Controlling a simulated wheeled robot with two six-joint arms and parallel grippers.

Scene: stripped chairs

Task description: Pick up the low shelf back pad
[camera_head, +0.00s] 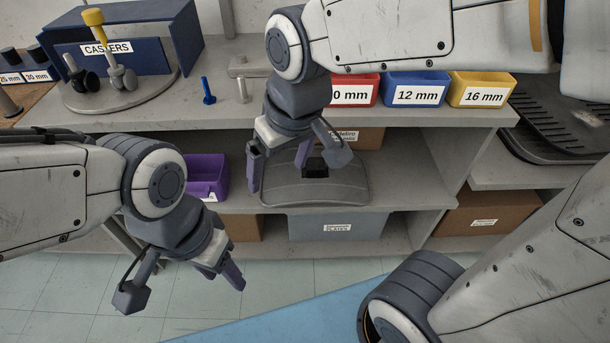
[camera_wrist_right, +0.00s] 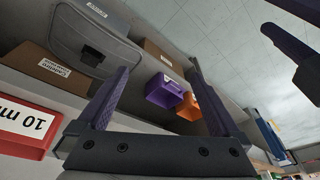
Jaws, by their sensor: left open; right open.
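The low shelf back pad (camera_head: 345,192) is a dark grey padded panel with rounded corners and a dark recess. It lies on the low shelf, partly hidden by my right gripper; it also shows at the upper left of the right wrist view (camera_wrist_right: 68,35). My right gripper (camera_head: 298,168) is open and points down in front of the low shelf, its fingers overlapping the pad in the head view. I cannot tell whether they touch it. My left gripper (camera_head: 184,285) is open and empty, low in front of the shelf over the floor.
A purple bin (camera_head: 207,177) sits left of the pad on the low shelf. A brown box (camera_head: 362,138) stands behind it, and a grey box (camera_head: 352,228) below. The upper shelf board (camera_head: 225,113) overhangs, carrying red, blue and yellow (camera_head: 482,90) bins. Black ridged pads (camera_head: 560,112) lie at right.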

